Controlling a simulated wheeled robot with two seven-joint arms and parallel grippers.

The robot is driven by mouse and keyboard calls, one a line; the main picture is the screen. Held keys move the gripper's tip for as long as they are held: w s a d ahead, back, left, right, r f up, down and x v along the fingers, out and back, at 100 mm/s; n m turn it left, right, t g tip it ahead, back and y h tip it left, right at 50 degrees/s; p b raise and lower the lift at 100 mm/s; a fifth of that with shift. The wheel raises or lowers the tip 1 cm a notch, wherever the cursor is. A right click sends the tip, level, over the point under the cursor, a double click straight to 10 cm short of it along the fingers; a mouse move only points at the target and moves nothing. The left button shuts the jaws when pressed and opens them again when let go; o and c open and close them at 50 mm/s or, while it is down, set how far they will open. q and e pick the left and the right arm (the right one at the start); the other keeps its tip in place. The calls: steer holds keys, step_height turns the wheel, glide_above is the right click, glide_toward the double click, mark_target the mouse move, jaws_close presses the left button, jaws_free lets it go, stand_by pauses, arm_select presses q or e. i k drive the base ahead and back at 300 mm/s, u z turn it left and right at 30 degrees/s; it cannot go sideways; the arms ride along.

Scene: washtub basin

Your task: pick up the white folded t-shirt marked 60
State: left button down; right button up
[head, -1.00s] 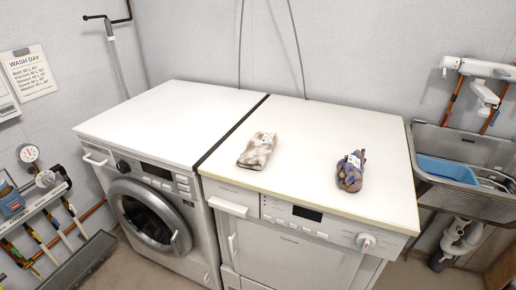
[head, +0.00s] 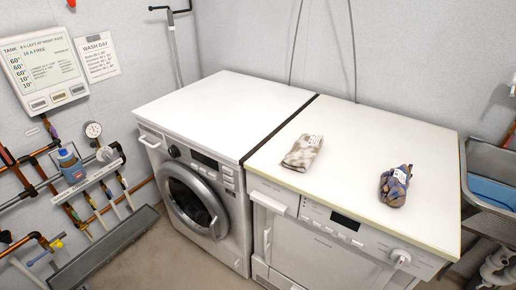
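No plain white folded t-shirt that I can make out is in the head view. A folded whitish-and-beige patterned cloth (head: 300,154) lies on the right-hand white worktop, near its left side. It has a small white tag at its upper right, too small to read. A blue-and-brown bundle (head: 396,186), looking like gloves, lies on the same worktop further right, with a white tag on it. I cannot tell that either one is marked 60. Neither of my grippers is in view.
A washing machine (head: 190,200) stands left, its white top (head: 225,105) bare. The second appliance (head: 335,235) carries both cloth items. A sink with a blue basin (head: 492,192) is at right.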

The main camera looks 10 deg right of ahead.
mark_target(305, 150)
steer(key=u, duration=1.25)
steer(key=i, duration=1.55)
steer(key=z, duration=2.15)
